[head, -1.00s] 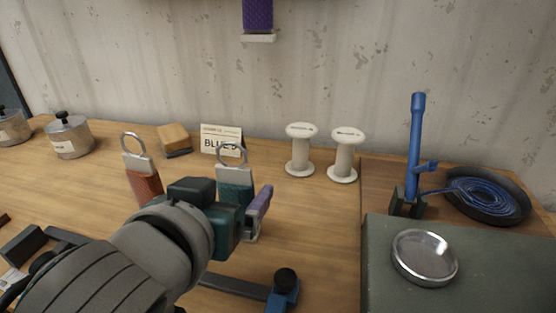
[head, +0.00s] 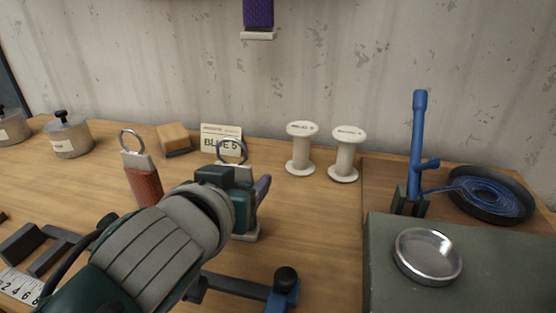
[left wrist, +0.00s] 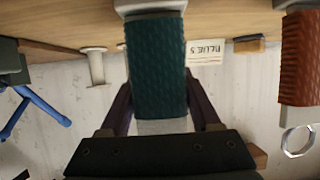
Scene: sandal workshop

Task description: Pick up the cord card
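The teal cord card (head: 241,213) stands upright on the bench, with a metal ring at its top and a pale foot. In the left wrist view, which is upside down, the teal cord (left wrist: 158,70) fills the middle. My left gripper (left wrist: 158,100) has one purple finger along each side of it. The card hides the fingertips, so I cannot tell whether they touch it. In the head view my wrist covers part of the card. My right gripper is not in view.
An orange cord card (head: 143,185) stands just left. Behind are a label card (head: 220,137), a tan block (head: 174,138) and two white spools (head: 300,149), (head: 345,155). A metal dish (head: 428,257) sits on the right block.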

